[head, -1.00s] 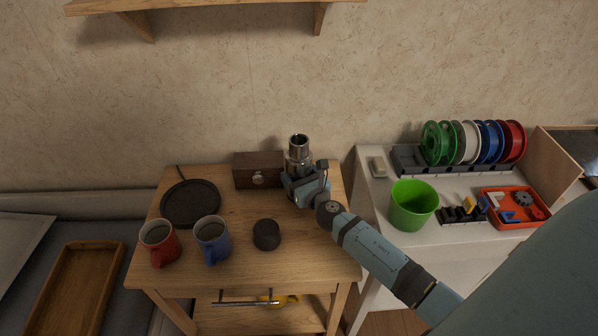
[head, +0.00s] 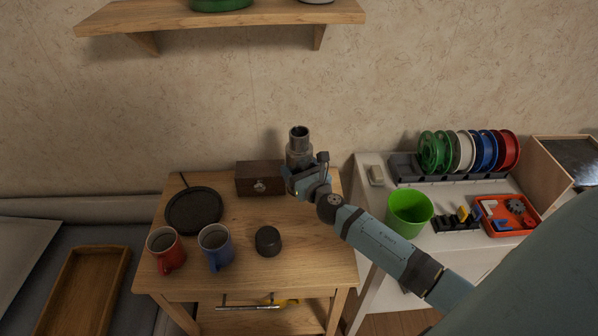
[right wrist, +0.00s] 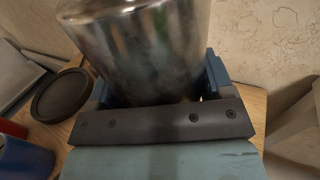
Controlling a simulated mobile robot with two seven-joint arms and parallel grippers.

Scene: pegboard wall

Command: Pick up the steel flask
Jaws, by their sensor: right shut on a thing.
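The steel flask (head: 298,141) is a shiny metal cylinder with an open narrow neck, upright near the back right of the wooden table (head: 283,266). My right gripper (head: 302,176) is shut on it, and its jaws hide part of the flask's lower body. In the right wrist view the flask (right wrist: 140,45) fills the space between the fingers. The head view does not clearly show whether its bottom is clear of the table. My left gripper is not in view.
A dark wooden box (head: 259,178) stands just left of the flask. A black round plate (head: 193,210), a red mug (head: 165,250), a blue mug (head: 215,247) and a dark lid-like cylinder (head: 267,241) are on the table. A wall shelf (head: 220,17) is above. A green bucket (head: 409,213) stands at right.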

